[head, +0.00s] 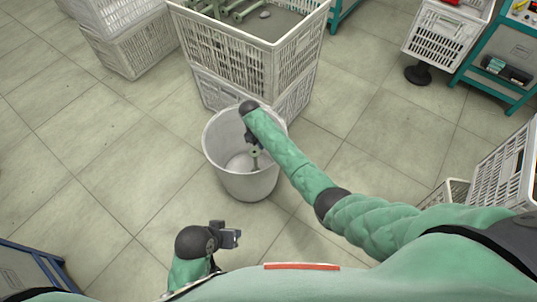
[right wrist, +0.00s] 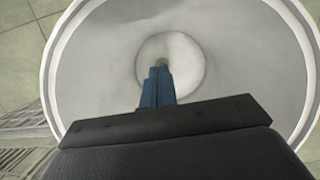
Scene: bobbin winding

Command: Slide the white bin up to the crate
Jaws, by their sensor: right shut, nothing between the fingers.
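The white bin (head: 248,187) stands upright on the tiled floor, just in front of the stacked white crates (head: 232,52). Its rim overlaps the lower crate in the head view, so I cannot tell whether they touch. My right arm reaches over the bin's far rim, and my right gripper (head: 253,150) points down inside its mouth. In the right wrist view the shut blue fingers (right wrist: 157,88) are over the bin's round bottom, with the bin's wall (right wrist: 235,50) all around. A small greenish thing shows beyond the fingertips. My left gripper (head: 230,237) is nearer, apart from the bin; its jaws are unclear.
The upper crate holds green-grey parts. More white crates (head: 137,47) stand at the back left. A crate on a black-footed stand (head: 440,35) and a teal shelf (head: 495,60) are at the right. Floor to the left of the bin is clear.

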